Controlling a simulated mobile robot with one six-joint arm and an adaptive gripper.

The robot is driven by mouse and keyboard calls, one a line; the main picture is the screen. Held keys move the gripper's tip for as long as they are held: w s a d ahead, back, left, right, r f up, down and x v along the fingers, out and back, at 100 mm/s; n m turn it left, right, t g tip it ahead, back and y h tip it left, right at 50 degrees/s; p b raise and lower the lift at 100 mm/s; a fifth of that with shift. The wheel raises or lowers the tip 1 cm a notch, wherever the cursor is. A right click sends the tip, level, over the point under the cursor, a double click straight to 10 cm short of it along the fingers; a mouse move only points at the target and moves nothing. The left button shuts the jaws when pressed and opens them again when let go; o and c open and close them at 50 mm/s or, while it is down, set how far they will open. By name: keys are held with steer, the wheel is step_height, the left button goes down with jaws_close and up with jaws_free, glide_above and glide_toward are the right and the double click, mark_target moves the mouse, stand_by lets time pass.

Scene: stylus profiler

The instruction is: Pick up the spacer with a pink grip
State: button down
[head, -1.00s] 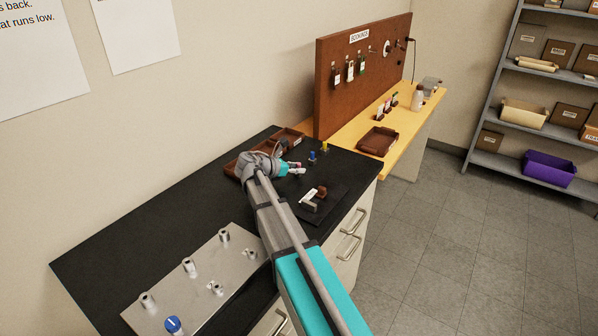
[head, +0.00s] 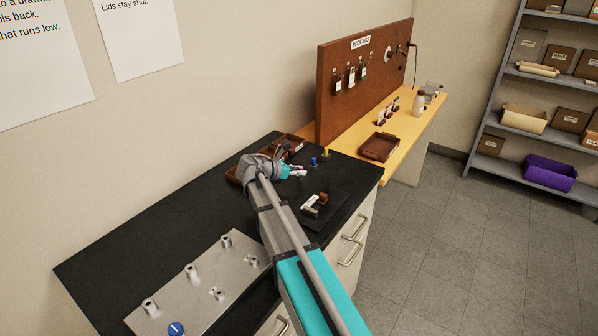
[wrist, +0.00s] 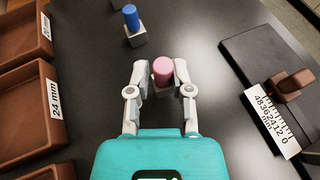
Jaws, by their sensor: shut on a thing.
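The spacer with a pink grip (wrist: 163,71) stands upright between my gripper's fingertips (wrist: 161,82) in the wrist view. The fingers press on it from both sides, and it appears to be on or just above the black bench top. In the head view my gripper (head: 295,172) reaches over the bench, with the pink grip showing small at its tip. A spacer with a blue grip (wrist: 131,20) stands apart beyond it, also in the head view (head: 313,162). A spacer with a yellow grip (head: 326,152) stands farther back.
Brown trays lie left of the gripper, one labelled 24 mm (wrist: 56,100). At right is a dark plate with a white scale (wrist: 272,121) and brown block (wrist: 292,84). A metal plate with posts (head: 205,285) lies at the near end. A pegboard (head: 365,75) stands behind.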

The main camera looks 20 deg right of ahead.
steer(key=shift+r+p, duration=0.35)
steer(key=shift+r, duration=0.3)
steer(key=s+a+r+p, duration=0.1)
steer(key=s+r+p, duration=0.9)
steer(key=s, duration=0.4)
steer(key=shift+a+r, duration=0.15)
steer(key=shift+a, duration=0.15)
steer(key=c, duration=1.1)
jaws_free()
steer(key=shift+c, duration=0.2)
jaws_close()
